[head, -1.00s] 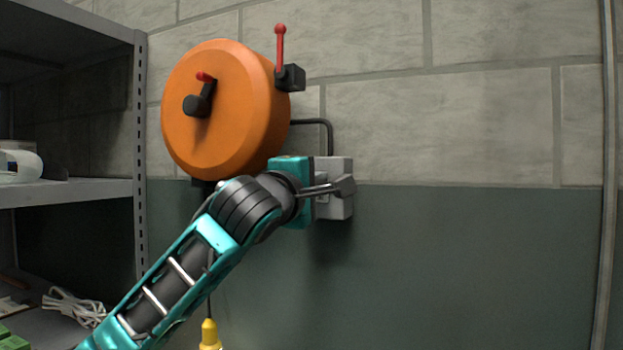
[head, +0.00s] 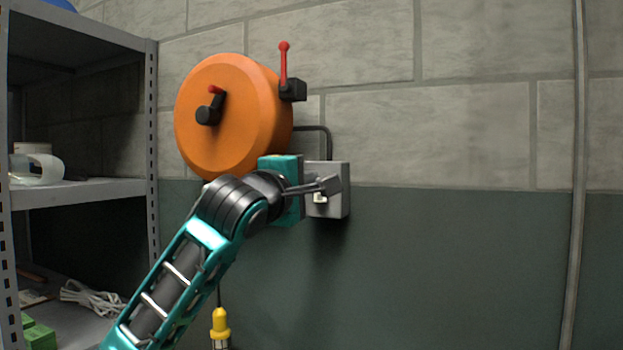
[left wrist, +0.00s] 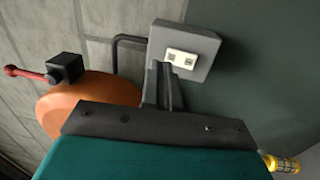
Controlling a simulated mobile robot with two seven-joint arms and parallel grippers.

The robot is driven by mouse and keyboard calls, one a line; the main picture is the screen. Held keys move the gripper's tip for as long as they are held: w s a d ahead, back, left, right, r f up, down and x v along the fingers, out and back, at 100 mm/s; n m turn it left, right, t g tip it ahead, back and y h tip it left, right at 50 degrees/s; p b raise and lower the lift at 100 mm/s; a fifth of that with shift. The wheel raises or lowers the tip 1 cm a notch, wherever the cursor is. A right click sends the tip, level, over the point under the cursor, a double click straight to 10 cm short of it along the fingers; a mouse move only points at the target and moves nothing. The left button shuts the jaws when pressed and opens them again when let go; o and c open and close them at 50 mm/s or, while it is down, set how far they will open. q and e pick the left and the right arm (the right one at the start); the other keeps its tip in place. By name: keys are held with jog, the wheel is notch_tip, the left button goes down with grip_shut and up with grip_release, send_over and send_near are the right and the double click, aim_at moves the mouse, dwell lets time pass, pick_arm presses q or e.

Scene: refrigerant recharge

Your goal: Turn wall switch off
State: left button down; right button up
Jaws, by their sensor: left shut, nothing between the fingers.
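A grey box (head: 340,203) is fixed to the wall where the pale blocks meet the dark green paint. On its front is a small white plate (head: 320,197). In the left wrist view, the grey box (left wrist: 205,42) carries the white plate (left wrist: 182,59) with two small dark marks; which way any switch is set cannot be told. My left gripper (head: 331,187) is shut and empty, its tips in front of the box and partly covering it. In the left wrist view, the fingertips (left wrist: 161,70) end just beside the plate; contact cannot be told. My right gripper is out of view.
An orange reel (head: 226,115) with a red-tipped crank is on the wall, left of the box. A red lever (head: 284,66) stands upright above the box. A grey shelf (head: 80,193) is at left, a yellow lamp (head: 220,324) below.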

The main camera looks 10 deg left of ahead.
pick_arm(q)
jog(key=s+a+r, duration=0.1)
jog(key=s+a, duration=0.1)
jog(key=s, duration=0.6)
jog(key=shift+s, duration=0.15)
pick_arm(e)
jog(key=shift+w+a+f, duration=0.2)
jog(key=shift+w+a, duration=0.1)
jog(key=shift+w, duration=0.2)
